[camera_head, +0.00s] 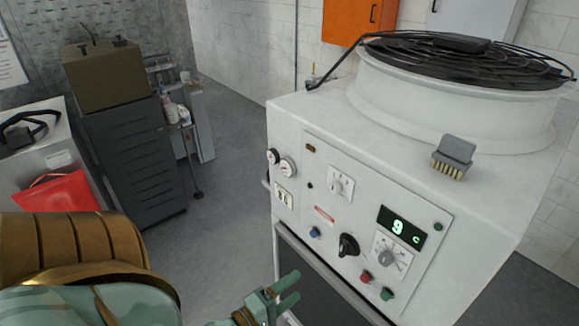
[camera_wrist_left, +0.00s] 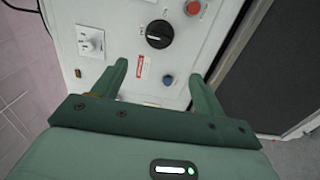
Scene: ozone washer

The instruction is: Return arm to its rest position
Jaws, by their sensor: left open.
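My left gripper (camera_head: 285,292) is low in the head view, in front of the white washer (camera_head: 305,223). Its two green fingers are apart with nothing between them. In the left wrist view, the gripper (camera_wrist_left: 160,85) faces the washer's control panel. The fingers look apart from the panel, though the exact gap is hard to tell. The black knob also shows in the head view (camera_head: 348,245). My right gripper is in neither view.
A brush (camera_head: 453,157) lies on the washer's top beside the round fan housing (camera_head: 455,105). The display (camera_head: 401,228) reads 9 C. A dark cabinet (camera_head: 135,160) with a box (camera_head: 103,75) and a red bag (camera_head: 60,200) are at left. Grey floor between is clear.

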